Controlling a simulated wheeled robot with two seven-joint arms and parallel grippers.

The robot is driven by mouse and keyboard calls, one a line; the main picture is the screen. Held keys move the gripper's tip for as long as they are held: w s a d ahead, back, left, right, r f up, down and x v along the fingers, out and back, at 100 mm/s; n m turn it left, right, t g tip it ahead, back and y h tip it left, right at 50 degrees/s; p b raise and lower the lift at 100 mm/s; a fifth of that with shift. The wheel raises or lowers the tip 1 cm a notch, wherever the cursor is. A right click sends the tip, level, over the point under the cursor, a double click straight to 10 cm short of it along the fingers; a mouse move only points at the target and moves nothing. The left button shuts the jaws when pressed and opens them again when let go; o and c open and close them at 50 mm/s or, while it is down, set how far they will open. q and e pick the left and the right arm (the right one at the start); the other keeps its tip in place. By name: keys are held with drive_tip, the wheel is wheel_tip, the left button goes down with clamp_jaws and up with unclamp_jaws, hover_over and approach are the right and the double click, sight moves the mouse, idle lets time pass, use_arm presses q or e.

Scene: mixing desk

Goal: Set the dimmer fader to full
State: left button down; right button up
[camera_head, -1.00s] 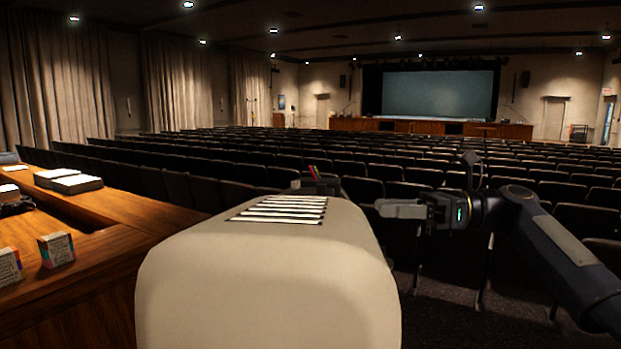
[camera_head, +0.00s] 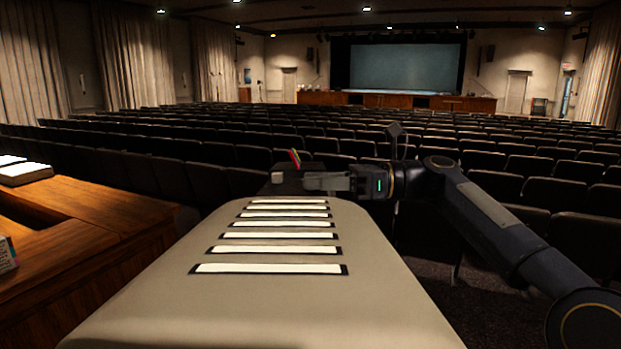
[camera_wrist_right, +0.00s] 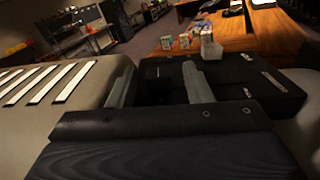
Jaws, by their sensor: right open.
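My right gripper (camera_head: 310,182) is at the centre of the head view, held level and pointing left. It also shows in the right wrist view (camera_wrist_right: 160,65), where its two pale fingers stand well apart with nothing gripped. A dark flat-topped unit (camera_wrist_right: 250,83) with small metal pieces on it lies beyond and beside the fingers in the wrist view. I cannot tell whether one of those pieces is the dimmer fader, nor whether a finger touches the unit. No fader can be made out in the head view. My left gripper is not in view.
A wooden desk (camera_head: 105,213) stands at the left, with pale stacked items (camera_head: 25,174) on it. A small white container (camera_wrist_right: 210,47) shows beyond the fingers. Rows of dark seats (camera_head: 220,155) fill the hall up to the stage screen (camera_head: 405,67).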

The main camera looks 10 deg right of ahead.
drive_tip(key=shift+w+a, duration=0.1)
drive_tip(key=shift+a, duration=0.7)
clamp_jaws()
